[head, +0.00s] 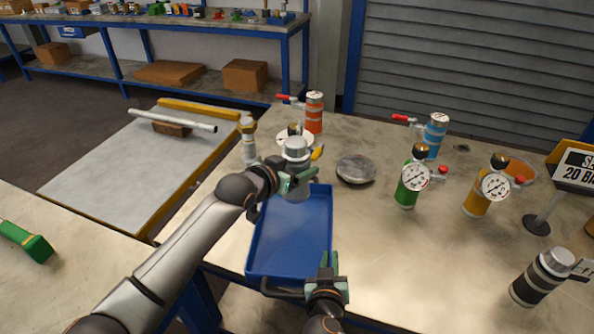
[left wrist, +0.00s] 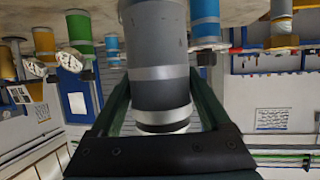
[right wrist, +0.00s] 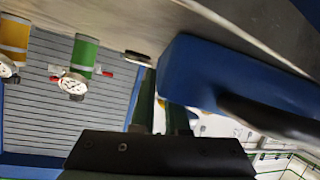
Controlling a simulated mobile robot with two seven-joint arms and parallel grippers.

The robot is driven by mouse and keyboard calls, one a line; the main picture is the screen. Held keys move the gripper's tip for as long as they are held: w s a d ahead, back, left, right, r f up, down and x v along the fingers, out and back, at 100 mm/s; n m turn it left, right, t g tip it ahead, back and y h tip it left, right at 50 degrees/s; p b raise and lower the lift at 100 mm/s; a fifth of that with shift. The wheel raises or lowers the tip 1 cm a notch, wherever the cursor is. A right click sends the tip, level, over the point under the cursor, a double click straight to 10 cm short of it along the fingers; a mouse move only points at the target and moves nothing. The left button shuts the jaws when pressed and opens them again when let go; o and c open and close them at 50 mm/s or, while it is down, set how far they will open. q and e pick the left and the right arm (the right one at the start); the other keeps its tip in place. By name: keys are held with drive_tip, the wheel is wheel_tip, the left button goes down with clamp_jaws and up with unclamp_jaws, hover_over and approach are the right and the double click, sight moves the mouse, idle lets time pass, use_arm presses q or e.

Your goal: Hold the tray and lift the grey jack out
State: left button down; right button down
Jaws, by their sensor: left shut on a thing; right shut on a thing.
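The grey jack (head: 296,150), a grey cylinder with a pale top, stands upright at the far end of the blue tray (head: 288,240). My left gripper (head: 297,178) is shut around its body. The jack also fills the middle of the left wrist view (left wrist: 158,62), between both fingers. I cannot tell whether its base touches the tray floor. My right gripper (head: 327,268) is shut on the tray at its near right edge. In the right wrist view the blue tray wall (right wrist: 200,72) and a dark handle (right wrist: 268,118) show close to the fingers. The exact grip is partly hidden.
A flat grey disc (head: 356,169) lies right of the jack. Green (head: 407,190) and yellow (head: 477,200) gauged cylinders stand further right. A black cylinder (head: 541,277) stands near right. Orange (head: 314,112) and blue (head: 434,135) cylinders stand behind.

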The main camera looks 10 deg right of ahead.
drive_tip(key=c, duration=0.8)
unclamp_jaws()
drive_tip(key=shift+c, duration=0.2)
drive_tip(key=shift+f, duration=0.1)
